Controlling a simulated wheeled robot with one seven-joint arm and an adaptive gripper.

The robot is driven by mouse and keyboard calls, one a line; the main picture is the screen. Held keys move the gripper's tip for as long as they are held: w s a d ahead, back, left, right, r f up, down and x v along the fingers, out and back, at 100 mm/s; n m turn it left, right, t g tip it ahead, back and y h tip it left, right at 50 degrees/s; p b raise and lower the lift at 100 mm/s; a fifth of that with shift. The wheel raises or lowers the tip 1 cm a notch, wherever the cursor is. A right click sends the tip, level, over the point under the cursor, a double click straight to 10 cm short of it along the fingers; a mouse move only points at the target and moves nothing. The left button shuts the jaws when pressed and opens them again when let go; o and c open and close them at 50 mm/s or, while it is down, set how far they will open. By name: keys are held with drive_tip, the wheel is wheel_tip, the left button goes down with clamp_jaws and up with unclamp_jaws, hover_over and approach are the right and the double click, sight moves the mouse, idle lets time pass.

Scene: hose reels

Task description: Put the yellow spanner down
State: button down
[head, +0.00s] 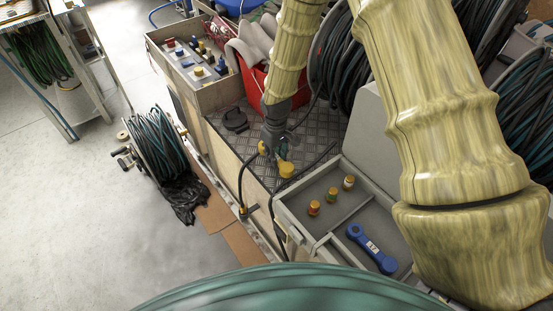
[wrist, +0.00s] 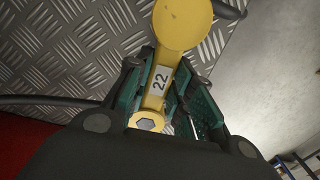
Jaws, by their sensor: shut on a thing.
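The yellow spanner (wrist: 181,24) is held in my gripper (wrist: 162,72), between the green-padded fingers. Its handle carries a white label reading 22, and its small ring end with a hex hole lies nearer my palm. Its broad round end sticks out beyond the fingertips. In the head view my gripper (head: 279,148) points down over the grey checker-plate top, and the yellow spanner (head: 287,170) shows at its tip. I cannot tell whether the spanner touches the plate.
A grey open tray (head: 322,240) to the right holds a blue spanner (head: 372,248) and three small capped fittings (head: 332,194). A black cable (head: 242,180) runs over the plate's edge. A red bin (head: 254,82), a black round part (head: 235,119) and hose reels stand around.

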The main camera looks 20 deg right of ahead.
drive_tip(key=shift+f, duration=1.25)
drive_tip(key=shift+f, duration=0.15)
drive_tip(key=c, duration=1.3)
unclamp_jaws()
drive_tip(key=shift+o, duration=0.2)
drive_tip(key=shift+r+b, duration=0.9)
drive_tip(key=shift+r, duration=5.25)
